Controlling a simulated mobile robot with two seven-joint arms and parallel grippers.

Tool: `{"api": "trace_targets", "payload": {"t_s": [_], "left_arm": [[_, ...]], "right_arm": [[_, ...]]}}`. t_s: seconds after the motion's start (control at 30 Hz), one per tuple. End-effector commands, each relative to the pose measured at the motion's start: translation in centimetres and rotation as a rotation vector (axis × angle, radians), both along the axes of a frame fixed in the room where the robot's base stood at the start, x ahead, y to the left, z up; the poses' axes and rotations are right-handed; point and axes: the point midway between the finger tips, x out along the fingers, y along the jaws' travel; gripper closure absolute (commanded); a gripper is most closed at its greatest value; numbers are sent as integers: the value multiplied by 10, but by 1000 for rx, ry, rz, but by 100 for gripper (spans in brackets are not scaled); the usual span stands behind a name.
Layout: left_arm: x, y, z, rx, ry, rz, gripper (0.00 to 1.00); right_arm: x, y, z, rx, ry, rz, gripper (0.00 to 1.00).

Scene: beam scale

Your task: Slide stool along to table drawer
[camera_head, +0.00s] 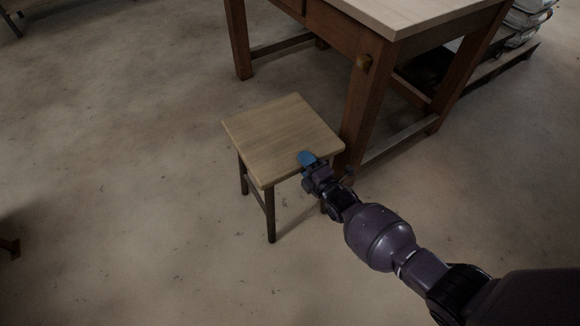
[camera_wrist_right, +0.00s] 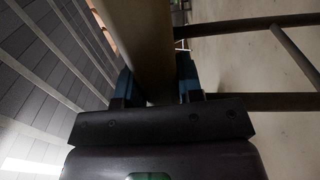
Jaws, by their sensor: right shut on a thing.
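The wooden stool (camera_head: 278,135) stands upright on the floor in the head view, with a light square seat and dark legs. The wooden table (camera_head: 360,45) stands just behind and to its right, close to the seat's right corner. A drawer front (camera_head: 290,5) shows only partly at the table's top edge of the view. My right gripper (camera_head: 308,160) is shut on the near edge of the stool seat. In the right wrist view the seat's edge (camera_wrist_right: 148,45) passes between the two blue fingers (camera_wrist_right: 155,88). My left gripper is out of view.
White sacks (camera_head: 522,22) lie on a low rack at the upper right. Dark legs of other furniture show at the left edge. The floor left of the stool (camera_head: 120,150) is clear.

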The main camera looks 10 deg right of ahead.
Motion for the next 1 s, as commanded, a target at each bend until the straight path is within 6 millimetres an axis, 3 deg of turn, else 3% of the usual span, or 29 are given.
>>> {"api": "trace_targets", "payload": {"t_s": [1.0], "left_arm": [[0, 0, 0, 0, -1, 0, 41]], "right_arm": [[30, 12, 3, 2, -8, 1, 100]]}}
